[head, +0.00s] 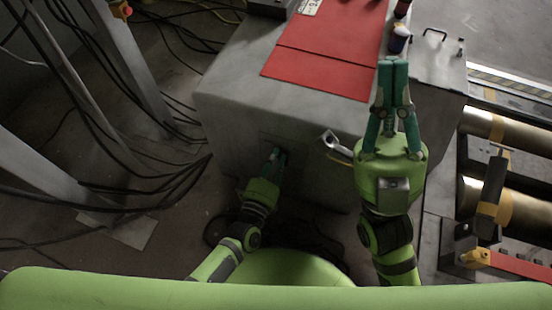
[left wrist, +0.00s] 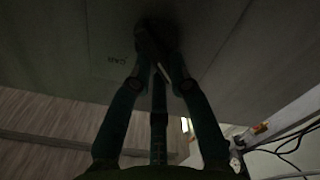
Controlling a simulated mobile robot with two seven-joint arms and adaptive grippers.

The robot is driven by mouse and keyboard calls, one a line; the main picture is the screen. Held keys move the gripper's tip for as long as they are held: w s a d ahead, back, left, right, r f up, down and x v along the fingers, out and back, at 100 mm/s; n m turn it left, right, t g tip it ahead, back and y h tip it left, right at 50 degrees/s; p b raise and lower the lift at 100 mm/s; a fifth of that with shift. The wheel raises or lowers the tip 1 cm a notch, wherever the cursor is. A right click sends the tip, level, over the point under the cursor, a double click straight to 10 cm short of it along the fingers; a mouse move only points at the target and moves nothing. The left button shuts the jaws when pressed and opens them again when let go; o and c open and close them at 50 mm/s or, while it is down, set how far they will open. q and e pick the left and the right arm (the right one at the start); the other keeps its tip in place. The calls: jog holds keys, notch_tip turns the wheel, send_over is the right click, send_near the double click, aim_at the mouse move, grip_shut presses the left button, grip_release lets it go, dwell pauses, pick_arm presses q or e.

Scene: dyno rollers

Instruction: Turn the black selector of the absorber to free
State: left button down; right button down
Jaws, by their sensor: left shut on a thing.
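The absorber is the large grey box (head: 235,95) ahead of me, with a darker panel on its near face. My left gripper (head: 279,155) is at that panel; it also shows in the left wrist view (left wrist: 158,78). Its fingers are shut on the black selector (left wrist: 153,45), a dark bar that stands out from the panel. The selector is very dark and its exact angle is hard to tell. Small lettering (left wrist: 118,60) is on the panel beside it, too faint to read. My right gripper (head: 393,65) is over the box's right part, fingertips together, with nothing seen between them.
A red sheet (head: 325,55) and small containers (head: 398,38) are on top of the box. A metal fitting with a yellow part (head: 333,142) sticks out right of my left gripper. Metal rollers (head: 510,185) are at the right. Black cables (head: 110,180) and grey posts are at the left.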

dwell(0.6)
pick_arm(q)
jog(key=c, duration=1.1)
grip_release()
jog(key=shift+c, duration=0.2)
notch_tip(320, 180, up, 10)
jog(key=shift+f, duration=0.1)
